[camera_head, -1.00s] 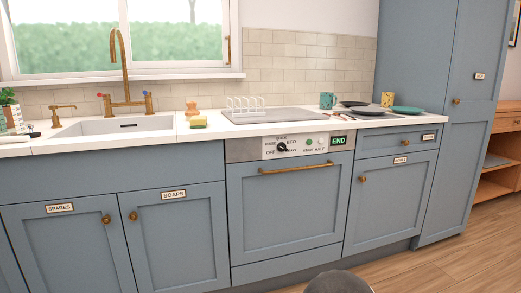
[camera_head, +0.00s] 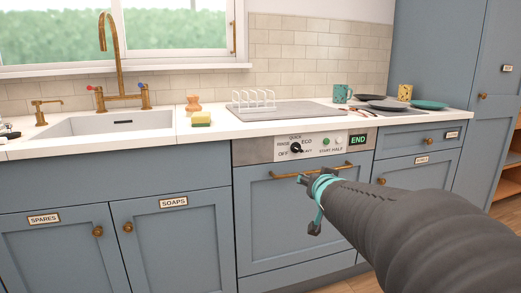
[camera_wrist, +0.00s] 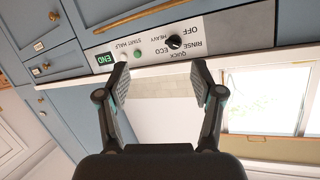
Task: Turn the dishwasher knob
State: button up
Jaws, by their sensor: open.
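The dishwasher knob (camera_head: 296,148) is a small black dial on the pale control panel (camera_head: 317,144), with OFF, RINSE, QUICK, ECO and HEAVY printed around it. In the wrist view the knob (camera_wrist: 174,42) appears upside down, beyond and between my open fingers. My gripper (camera_wrist: 160,80) is open and empty, apart from the panel. In the head view my gripper (camera_head: 315,205) is in front of the dishwasher door, below and slightly right of the knob.
A green END display (camera_head: 358,140) and START and HALF buttons sit right of the knob. Above is the white worktop (camera_head: 225,130) with a toast rack (camera_head: 253,101), a sponge (camera_head: 201,119) and plates (camera_head: 390,104). Cabinets (camera_head: 170,240) flank the dishwasher.

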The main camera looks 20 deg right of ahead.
aim_at(299, 149)
jog(key=w+d+t+y, duration=0.4)
jog(key=w+d+y, duration=0.15)
jog(key=w, duration=0.35)
jog(key=shift+h, duration=0.45)
jog(key=w, duration=1.3)
jog(key=shift+w+d+r, duration=0.1)
jog(key=shift+d+r, duration=0.1)
jog(key=shift+r, duration=0.15)
jog(key=c, duration=1.1)
